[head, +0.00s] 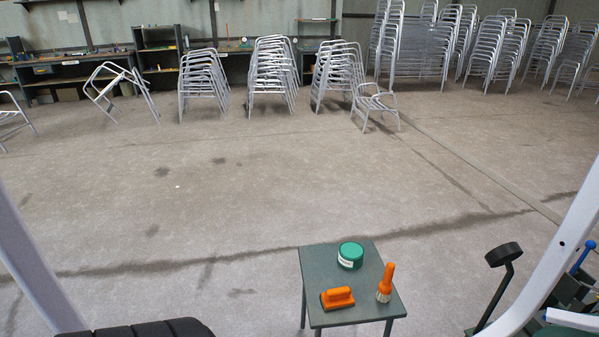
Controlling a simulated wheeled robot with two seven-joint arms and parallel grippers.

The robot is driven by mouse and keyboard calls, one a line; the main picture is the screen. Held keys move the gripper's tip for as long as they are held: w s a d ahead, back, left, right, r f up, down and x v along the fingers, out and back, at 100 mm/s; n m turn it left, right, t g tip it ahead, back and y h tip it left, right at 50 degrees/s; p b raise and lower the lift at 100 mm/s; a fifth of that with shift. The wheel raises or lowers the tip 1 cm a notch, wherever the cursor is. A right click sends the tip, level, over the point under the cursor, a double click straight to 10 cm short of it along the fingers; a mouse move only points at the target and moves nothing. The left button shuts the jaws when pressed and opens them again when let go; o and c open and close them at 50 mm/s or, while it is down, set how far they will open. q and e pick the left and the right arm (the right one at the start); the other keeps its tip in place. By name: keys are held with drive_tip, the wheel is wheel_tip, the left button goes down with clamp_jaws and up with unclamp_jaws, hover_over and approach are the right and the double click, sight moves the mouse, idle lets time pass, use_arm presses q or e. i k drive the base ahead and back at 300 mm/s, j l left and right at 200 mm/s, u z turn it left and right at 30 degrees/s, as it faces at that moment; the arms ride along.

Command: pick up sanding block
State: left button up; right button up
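The sanding block (338,298), an orange grip on a dark base, lies near the front left edge of a small grey-green table (365,311). Beside it on the table are an orange-handled brush (386,283), upright with pale bristles down, and a green round tin (350,254) with a pale label. The block is uncovered, with nothing touching it. Neither of my grippers is in the head view.
Pale tubes cross close by at left (32,262) and right (562,262). A black ribbed object (140,329) is at bottom left. A black disc on a stalk (503,255) stands right of the table. Stacked chair frames (270,75) line the back; the middle floor is clear.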

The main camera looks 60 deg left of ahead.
sight(338, 298)
drive_tip(key=u, duration=1.55)
drive_tip(key=z, duration=1.4)
drive_tip(key=u, duration=1.4)
drive_tip(key=i+l+u, duration=0.2)
drive_tip(key=i+u, duration=0.15)
drive_tip(key=i+l+u, duration=0.35)
drive_tip(key=i+j, duration=0.05)
drive_tip(key=j, duration=0.05)
